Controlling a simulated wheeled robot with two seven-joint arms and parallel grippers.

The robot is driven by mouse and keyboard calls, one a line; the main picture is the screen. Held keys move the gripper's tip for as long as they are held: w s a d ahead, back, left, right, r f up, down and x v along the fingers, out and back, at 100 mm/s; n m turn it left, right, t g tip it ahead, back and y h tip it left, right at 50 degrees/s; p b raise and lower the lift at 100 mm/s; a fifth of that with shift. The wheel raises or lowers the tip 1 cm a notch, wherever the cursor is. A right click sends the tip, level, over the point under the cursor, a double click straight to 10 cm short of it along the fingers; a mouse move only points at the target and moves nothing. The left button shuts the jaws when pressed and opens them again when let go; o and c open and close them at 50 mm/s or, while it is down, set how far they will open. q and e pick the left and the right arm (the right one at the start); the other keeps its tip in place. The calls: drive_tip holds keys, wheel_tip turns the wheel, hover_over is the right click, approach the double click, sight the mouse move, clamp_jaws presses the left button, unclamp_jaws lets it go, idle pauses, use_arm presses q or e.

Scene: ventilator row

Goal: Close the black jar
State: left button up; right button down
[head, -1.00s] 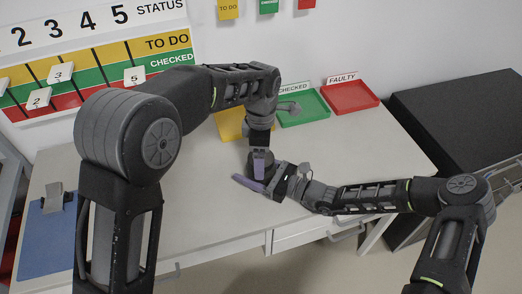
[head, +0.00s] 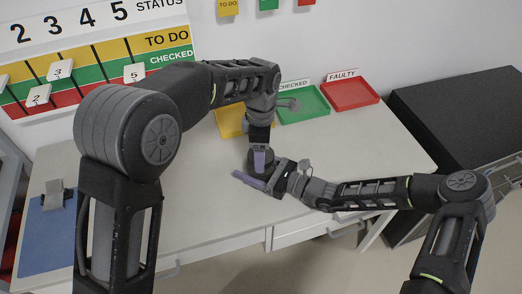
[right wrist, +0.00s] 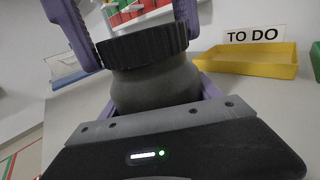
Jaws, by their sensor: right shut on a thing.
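The black jar (head: 262,159) is upright on the table, partly hidden by my grippers. In the right wrist view its dark round body (right wrist: 155,90) stands between the purple fingers of my right gripper (head: 257,177), which is shut on it from the side. A black ribbed lid (right wrist: 143,46) sits at the mouth of the jar; I cannot tell whether it is fully down. My left gripper (head: 259,153) points down from above, with one purple finger on each side of the lid in the right wrist view. Whether its fingers grip the lid is unclear.
Yellow (head: 229,122), green (head: 303,104) and red (head: 350,94) trays stand along the table's back. A clipboard (head: 44,238) lies at left. A status board (head: 100,60) is on the wall. A black cabinet (head: 455,110) stands right. The table's right part is clear.

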use_arm(q)
drive_tip(key=m, duration=0.3)
drive_tip(key=shift+m, duration=0.3)
drive_tip(key=m, duration=1.3)
drive_tip(key=shift+m, duration=0.3)
drive_tip(key=m, duration=1.4)
drive_tip(key=shift+f, duration=0.1)
drive_tip(key=m, duration=0.4)
drive_tip(key=shift+m, duration=0.3)
drive_tip(key=o, duration=1.5)
